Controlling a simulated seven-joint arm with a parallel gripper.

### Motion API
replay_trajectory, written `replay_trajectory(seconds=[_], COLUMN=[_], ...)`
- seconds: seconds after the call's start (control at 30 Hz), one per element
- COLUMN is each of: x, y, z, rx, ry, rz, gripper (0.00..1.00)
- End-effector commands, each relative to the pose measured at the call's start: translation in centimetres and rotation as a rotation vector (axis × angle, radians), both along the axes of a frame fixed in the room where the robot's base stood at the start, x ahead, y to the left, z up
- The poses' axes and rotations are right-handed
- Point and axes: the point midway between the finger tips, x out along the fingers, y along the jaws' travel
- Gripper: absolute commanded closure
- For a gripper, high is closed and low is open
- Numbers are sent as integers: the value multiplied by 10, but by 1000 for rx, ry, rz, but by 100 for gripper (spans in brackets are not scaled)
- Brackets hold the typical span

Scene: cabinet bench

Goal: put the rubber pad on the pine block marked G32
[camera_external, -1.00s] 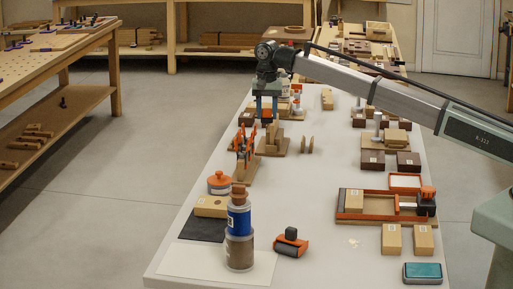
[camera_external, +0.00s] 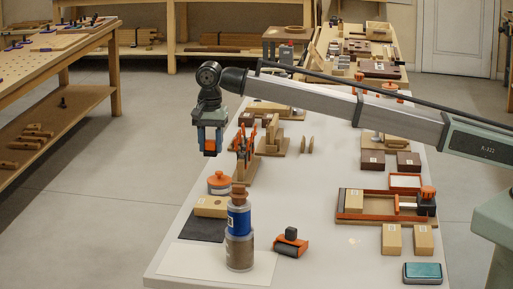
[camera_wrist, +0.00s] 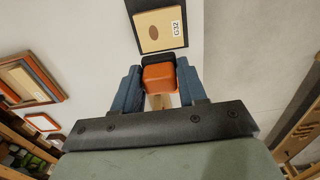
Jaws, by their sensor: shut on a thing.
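My gripper (camera_external: 210,148) has blue fingers and is shut on an orange-red piece, which I take to be the rubber pad (camera_wrist: 160,76). It holds the pad in the air over the left side of the table, behind the orange-lidded jar. In the wrist view, the pine block marked G32 (camera_wrist: 155,30) lies past the fingertips at the top, with a dark border around it and an oval mark on its top. In the external view a pine block (camera_external: 209,206) lies by a dark mat, behind the bottle; its mark is too small to read.
A blue-banded bottle (camera_external: 239,250) stands upright near the front left. The orange-lidded jar (camera_external: 219,182) and an orange clamp-like stand (camera_external: 245,155) are close to the gripper. A wooden tray (camera_external: 375,218) sits at the right. The middle of the table is clear.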

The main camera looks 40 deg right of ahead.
Motion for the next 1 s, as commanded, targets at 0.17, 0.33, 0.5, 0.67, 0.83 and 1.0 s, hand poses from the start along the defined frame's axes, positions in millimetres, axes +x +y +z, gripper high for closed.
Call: replay_trajectory(seconds=[0.17, 0.33, 0.5, 0.67, 0.83, 1.0], x=[1, 1, 2, 2, 2, 2], y=[-3, -3, -3, -4, -4, -3], z=[-29, -47, -64, -88, -110, -122], rx=[-1, -1, -1, -1, -1, -1], ry=[1, 1, 1, 1, 1, 1], rz=[0, 0, 1, 1, 1, 1], gripper=[88, 88, 88, 88, 88, 88])
